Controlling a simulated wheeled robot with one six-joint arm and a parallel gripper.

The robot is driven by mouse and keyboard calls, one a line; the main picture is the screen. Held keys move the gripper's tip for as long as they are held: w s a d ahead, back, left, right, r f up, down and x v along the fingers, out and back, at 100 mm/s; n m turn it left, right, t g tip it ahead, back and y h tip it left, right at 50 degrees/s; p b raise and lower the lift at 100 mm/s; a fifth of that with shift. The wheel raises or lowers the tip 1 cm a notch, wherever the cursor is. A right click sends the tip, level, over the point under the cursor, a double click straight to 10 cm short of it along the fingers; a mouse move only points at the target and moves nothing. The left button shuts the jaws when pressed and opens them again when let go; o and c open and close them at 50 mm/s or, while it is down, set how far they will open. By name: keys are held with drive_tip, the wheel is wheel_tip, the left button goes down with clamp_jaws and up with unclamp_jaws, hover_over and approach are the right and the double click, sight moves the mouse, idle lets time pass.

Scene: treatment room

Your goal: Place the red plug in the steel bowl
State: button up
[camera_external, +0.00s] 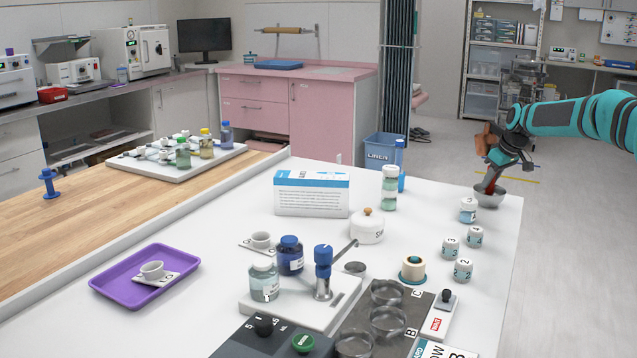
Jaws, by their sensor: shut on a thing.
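The steel bowl (489,200) stands near the far right corner of the white table. My gripper (494,172) comes in from the right and points down over the bowl. It is shut on the red plug (490,187), which shows as a dark red piece below the fingers. The plug's lower end is at or inside the bowl's rim. I cannot tell whether it touches the bowl's bottom. The fingertips are small and partly hidden.
A jar with a pale blue label (468,210) stands just in front of the bowl. Several numbered white pots (463,270) stand nearer. A tall jar (389,188) and blue-topped box (311,193) are to the left. A purple tray (120,288) lies front left.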

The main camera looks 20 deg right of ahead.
drive_tip(key=shift+f, duration=0.4)
drive_tip(key=o, duration=1)
drive_tip(key=shift+r, duration=3.5)
